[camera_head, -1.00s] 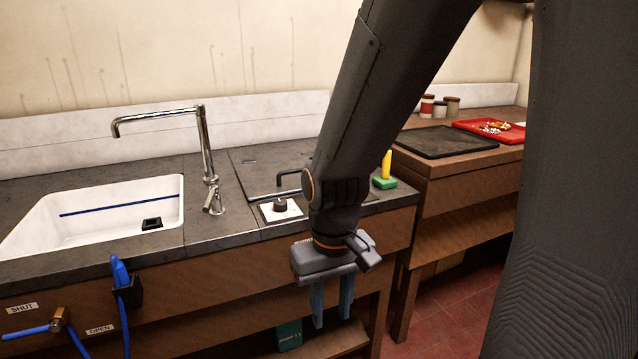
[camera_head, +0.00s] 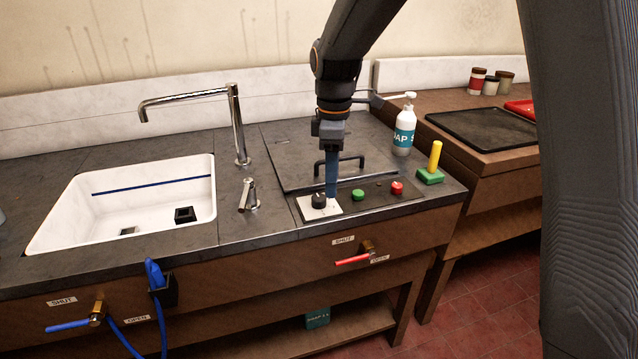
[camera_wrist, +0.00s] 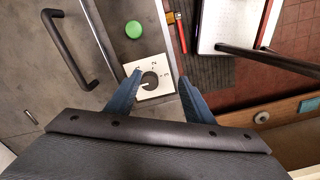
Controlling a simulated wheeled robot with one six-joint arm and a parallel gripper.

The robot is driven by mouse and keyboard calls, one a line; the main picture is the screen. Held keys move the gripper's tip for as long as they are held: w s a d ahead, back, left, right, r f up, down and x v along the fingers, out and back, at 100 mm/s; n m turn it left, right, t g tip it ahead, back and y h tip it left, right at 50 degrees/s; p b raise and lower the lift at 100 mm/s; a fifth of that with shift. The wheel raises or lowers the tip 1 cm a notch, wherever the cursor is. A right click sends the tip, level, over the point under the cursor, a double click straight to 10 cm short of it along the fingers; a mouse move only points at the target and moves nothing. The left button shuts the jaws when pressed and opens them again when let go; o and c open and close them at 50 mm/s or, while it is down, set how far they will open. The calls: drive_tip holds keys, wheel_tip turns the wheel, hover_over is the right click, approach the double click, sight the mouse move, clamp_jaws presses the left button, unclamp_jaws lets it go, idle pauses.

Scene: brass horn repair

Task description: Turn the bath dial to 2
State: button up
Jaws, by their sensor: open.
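The bath dial is a dark round knob (camera_head: 319,201) on a white square plate (camera_head: 333,210) at the front of the dark counter. In the wrist view the knob (camera_wrist: 150,78) has a short pale mark pointing to lower left, and small numbers, one like a 2, stand on the plate's far side. The left finger hides part of the plate. My gripper (camera_head: 331,196) points down over the plate, its blue fingers close beside the knob. In the wrist view my gripper (camera_wrist: 159,75) is open and empty, with the knob between its fingertips; contact cannot be told.
A dark lid handle (camera_head: 340,164) rises behind the dial. A green button (camera_head: 358,195), red knob (camera_head: 397,188) and green block with yellow handle (camera_head: 431,174) stand to its right. A soap bottle (camera_head: 404,134) is behind. A tap lever (camera_head: 247,196) is left.

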sight(319, 197)
drive_tip(key=w+a+n, duration=0.1)
drive_tip(key=w+a+r+n, duration=0.1)
drive_tip(key=shift+a+r+p, duration=0.2)
drive_tip(key=shift+a+p, duration=0.1)
drive_tip(key=shift+a, duration=0.05)
drive_tip(key=shift+a+f+n, duration=0.15)
drive_tip(key=shift+n, duration=0.15)
wheel_tip(319, 197, down, 7)
drive_tip(key=shift+f+p, duration=0.15)
drive_tip(key=shift+p, duration=0.7)
drive_tip(key=shift+c, duration=0.5)
drive_tip(key=c, duration=0.9)
drive_tip(key=shift+c, duration=0.2)
